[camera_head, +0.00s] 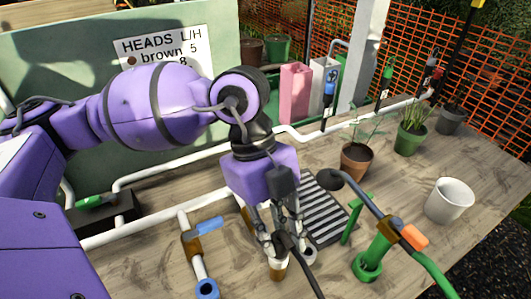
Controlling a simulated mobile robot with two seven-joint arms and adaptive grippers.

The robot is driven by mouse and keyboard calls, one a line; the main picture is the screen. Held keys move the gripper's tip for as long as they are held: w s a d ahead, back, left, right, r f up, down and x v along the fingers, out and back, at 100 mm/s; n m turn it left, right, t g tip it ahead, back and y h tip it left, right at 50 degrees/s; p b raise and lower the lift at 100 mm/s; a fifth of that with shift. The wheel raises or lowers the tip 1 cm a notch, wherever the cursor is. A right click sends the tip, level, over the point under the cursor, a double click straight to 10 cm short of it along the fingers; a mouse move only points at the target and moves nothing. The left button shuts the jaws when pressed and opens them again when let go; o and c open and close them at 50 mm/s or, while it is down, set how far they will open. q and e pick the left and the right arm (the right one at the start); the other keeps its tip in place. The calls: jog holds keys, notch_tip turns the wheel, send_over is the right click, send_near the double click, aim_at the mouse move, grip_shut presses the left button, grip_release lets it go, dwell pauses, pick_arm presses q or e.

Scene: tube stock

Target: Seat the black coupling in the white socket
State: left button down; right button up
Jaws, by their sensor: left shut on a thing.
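My left gripper (284,240) comes down over the bench with its fingers shut on a dark part at the end of a black hose. This is the black coupling (283,241), and it is mostly hidden between the fingers. A white ring with a dark opening, which looks like the white socket (309,256), shows just right of and beside the fingertips. A brown and white upright piece (278,269) stands just below the fingertips. The coupling is close to both, but I cannot tell whether it touches either. My right gripper is not in view.
A blue socket (207,289) on a white pipe with a blue-handled valve stands left. A striped grate (322,210) lies behind. A white pot (449,201) and potted plants occupy the right.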

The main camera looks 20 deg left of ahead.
pick_arm(q)
jog(key=shift+s+f, duration=0.1)
jog(key=shift+f, duration=0.5)
dwell(1.0)
jog(key=c, duration=1.4)
grip_release()
jog(key=shift+r, duration=0.1)
jog(key=v, duration=1.2)
